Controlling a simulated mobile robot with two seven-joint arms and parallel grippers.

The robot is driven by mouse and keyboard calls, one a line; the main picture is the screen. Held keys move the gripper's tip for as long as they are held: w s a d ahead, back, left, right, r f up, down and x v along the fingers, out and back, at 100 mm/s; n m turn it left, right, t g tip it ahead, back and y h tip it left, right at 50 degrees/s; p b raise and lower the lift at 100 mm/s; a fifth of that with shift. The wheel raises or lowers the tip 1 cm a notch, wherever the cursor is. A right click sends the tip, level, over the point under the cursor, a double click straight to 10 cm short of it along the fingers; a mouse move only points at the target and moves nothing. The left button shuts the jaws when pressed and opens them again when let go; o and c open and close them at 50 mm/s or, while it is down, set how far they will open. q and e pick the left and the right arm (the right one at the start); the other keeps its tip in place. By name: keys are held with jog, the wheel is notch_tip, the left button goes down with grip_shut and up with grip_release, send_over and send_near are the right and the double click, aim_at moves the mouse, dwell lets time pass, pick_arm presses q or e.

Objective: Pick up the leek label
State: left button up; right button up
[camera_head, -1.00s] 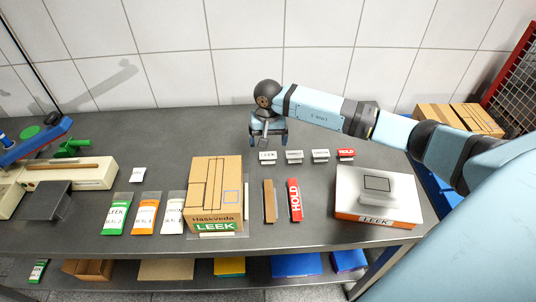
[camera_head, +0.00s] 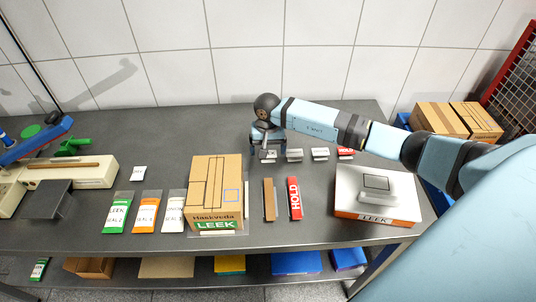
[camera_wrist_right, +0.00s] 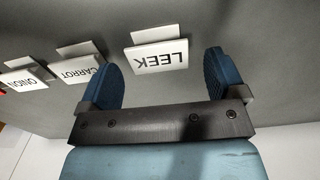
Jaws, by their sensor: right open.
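The leek label (camera_wrist_right: 158,57) is a small white label on a stand, marked LEEK, upside down in the right wrist view. In the head view the leek label (camera_head: 271,158) is at the left end of a row of label stands, partly hidden by my right gripper (camera_head: 268,152). My right gripper (camera_wrist_right: 161,68) is open, with one blue finger on each side of the label. I cannot tell whether either finger touches it. My left gripper is not in view.
To the right stand the carrot label (camera_wrist_right: 78,70), the onion label (camera_wrist_right: 24,83) and a red hold label (camera_head: 346,153). Bare table lies left of the row.

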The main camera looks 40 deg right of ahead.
jog(key=shift+f, duration=0.15)
dwell(0.4)
jog(key=c, duration=0.9)
